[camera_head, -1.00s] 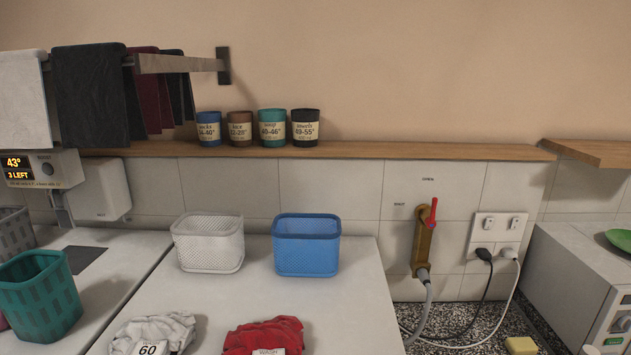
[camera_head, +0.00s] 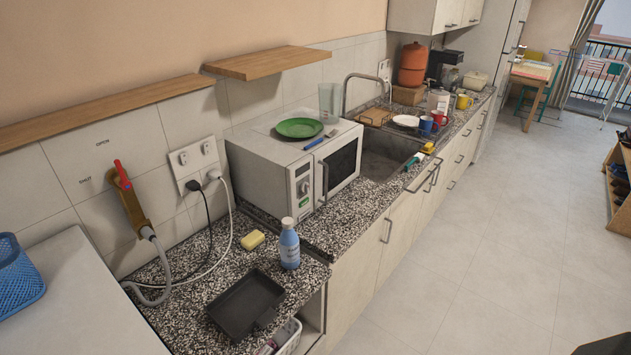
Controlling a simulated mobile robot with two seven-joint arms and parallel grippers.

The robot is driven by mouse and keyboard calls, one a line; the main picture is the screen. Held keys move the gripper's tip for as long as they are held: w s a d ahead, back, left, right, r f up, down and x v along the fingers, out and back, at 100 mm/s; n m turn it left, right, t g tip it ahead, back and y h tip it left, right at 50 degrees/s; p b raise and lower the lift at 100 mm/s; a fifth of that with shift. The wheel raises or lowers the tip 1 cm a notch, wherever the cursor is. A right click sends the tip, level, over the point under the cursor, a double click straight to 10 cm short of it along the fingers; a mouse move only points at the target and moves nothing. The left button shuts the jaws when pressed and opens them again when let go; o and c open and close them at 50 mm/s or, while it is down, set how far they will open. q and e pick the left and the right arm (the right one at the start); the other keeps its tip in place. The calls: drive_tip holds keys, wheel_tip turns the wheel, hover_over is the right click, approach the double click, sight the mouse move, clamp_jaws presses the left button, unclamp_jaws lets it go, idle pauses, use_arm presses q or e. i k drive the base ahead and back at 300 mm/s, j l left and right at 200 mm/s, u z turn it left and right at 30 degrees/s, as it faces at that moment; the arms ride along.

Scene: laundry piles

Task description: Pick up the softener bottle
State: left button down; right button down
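A light blue bottle (camera_head: 289,247) with a pale cap and a label stands upright on the speckled counter (camera_head: 185,285), near its front edge. I take it to be the softener bottle; its label is too small to read. It stands in front of the microwave and to the right of a yellow sponge (camera_head: 252,240). Neither of my grippers can be made out in the head view. A dark shape at the bottom right corner is too little shown to identify.
A black tray (camera_head: 246,304) lies just left of the bottle. The white microwave (camera_head: 290,165), with a green plate (camera_head: 299,128) on top, stands behind it. A tap with a grey hose (camera_head: 163,270) is at the left. The tiled floor (camera_head: 480,260) at the right is clear.

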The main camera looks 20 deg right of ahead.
sight(289, 241)
drive_tip(key=z, duration=0.35)
drive_tip(key=i+l+u, duration=1.15)
drive_tip(key=l+u, duration=0.25)
drive_tip(key=i+l+u, duration=0.15)
drive_tip(key=l+u, duration=0.15)
drive_tip(key=l, duration=0.25)
drive_tip(key=i+l+u, duration=0.1)
drive_tip(key=l+u, duration=0.15)
drive_tip(key=l, duration=0.2)
